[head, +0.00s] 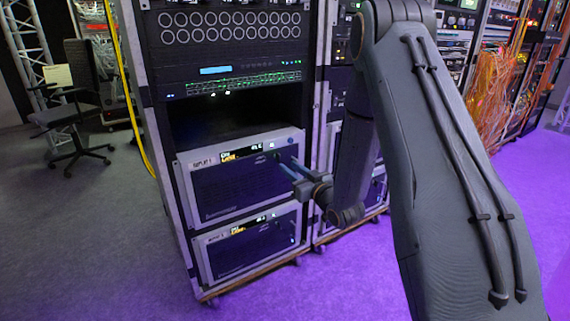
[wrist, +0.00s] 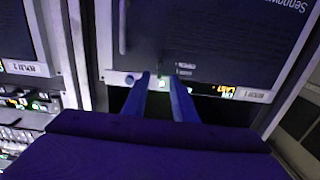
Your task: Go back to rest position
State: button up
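My gripper (head: 287,168) is in front of the upper power unit (head: 235,185) in the rack, at the right part of its front panel. In the wrist view its two blue fingers (wrist: 160,80) are apart, with nothing seen between them but the panel edge and a small green light. The panel (wrist: 215,45) appears upside down there, with a lit yellow display (wrist: 226,90). Whether the fingertips touch the panel I cannot tell. My arm is bent and covers part of the rack's right side in the head view.
A second, similar unit (head: 250,243) sits below. A dark empty bay (head: 230,115) is above. A yellow cable (head: 125,85) hangs at the rack's left side. An office chair (head: 70,110) stands at left. Orange cables (head: 492,95) hang at right. The purple-lit floor (head: 340,285) in front is clear.

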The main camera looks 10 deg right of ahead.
jog(key=shift+v, duration=0.8)
jog(key=s+a+r+g+h, duration=0.4)
jog(key=s+a+g, duration=0.3)
jog(key=s+a+r+g, duration=0.2)
jog(key=s+g, duration=0.1)
jog(key=s, duration=0.9)
jog(key=s+a+r+g+h+p, duration=0.15)
jog(key=s+g, duration=0.25)
jog(key=s, duration=0.7)
jog(key=s+a+r+g+y+b, duration=0.1)
jog(key=s+a+r+g, duration=0.15)
jog(key=s, duration=0.95)
jog(key=d+r+m+h+p, duration=0.1)
jog(key=d+r+m+p, duration=0.2)
jog(key=d+r+p, duration=0.7)
jog(key=shift+w+r+g+p, duration=0.3)
jog(key=shift+r+p, duration=0.35)
jog(key=shift+p, duration=4.25)
